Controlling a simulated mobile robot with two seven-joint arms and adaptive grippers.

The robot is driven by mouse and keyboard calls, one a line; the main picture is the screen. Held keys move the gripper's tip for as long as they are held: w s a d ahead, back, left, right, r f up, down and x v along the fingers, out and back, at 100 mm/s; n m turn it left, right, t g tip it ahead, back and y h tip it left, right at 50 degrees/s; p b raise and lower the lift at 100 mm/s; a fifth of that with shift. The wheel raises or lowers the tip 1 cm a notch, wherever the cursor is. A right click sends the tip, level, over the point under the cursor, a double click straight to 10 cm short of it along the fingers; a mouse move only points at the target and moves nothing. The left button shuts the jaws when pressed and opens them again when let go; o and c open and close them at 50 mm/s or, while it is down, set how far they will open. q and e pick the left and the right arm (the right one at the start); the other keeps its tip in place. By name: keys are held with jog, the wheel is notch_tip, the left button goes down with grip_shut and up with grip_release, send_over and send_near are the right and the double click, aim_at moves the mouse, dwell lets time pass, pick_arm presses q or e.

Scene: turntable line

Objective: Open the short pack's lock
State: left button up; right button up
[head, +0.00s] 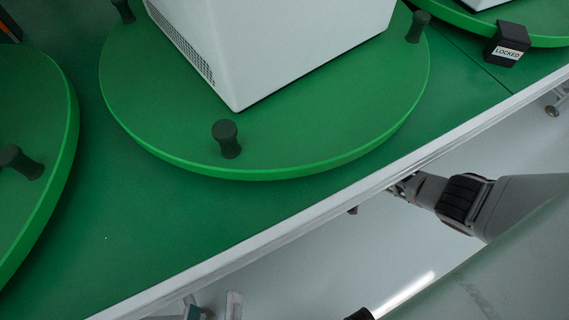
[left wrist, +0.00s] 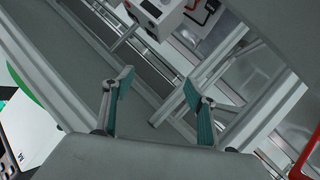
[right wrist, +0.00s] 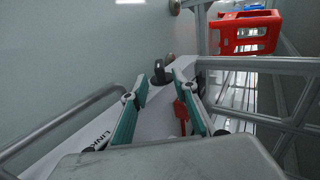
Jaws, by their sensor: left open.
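A black block with a white label reading "LOCKED" (head: 508,49) stands at the rim of the upper-right turntable (head: 545,40). Only a corner of a white pack (head: 485,3) shows on that turntable. A larger white pack (head: 285,45) with a vented side sits on the middle green turntable (head: 300,145); its top is cut off, so I cannot tell which pack is the short one. My left gripper (head: 214,306) is at the bottom edge, off the table; its teal fingers are apart and empty in the left wrist view (left wrist: 160,100). My right gripper (head: 403,187) is partly hidden beside the table edge; its fingers are apart in the right wrist view (right wrist: 160,85).
Black knobs (head: 228,138) stand around the middle turntable. Another turntable (head: 40,130) lies at the left. The table's pale edge (head: 300,228) runs diagonally between the grippers and the turntables. A red crate-like object (right wrist: 245,32) and metal frames show in the right wrist view.

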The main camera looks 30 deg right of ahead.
jog(key=x, duration=0.2)
jog(key=b+x, duration=0.1)
jog(key=x, duration=0.2)
jog(key=shift+s+a+f, duration=0.1)
jog(key=shift+s+f, duration=0.1)
jog(key=shift+s, duration=0.05)
jog(key=shift+a+f, duration=0.25)
jog(key=shift+a, duration=0.2)
pick_arm(q)
jog(key=shift+s+d+n, duration=0.15)
jog(key=shift+d+n, duration=0.45)
jog(key=shift+n, duration=0.6)
pick_arm(e)
jog(key=shift+w, duration=0.15)
grip_shut()
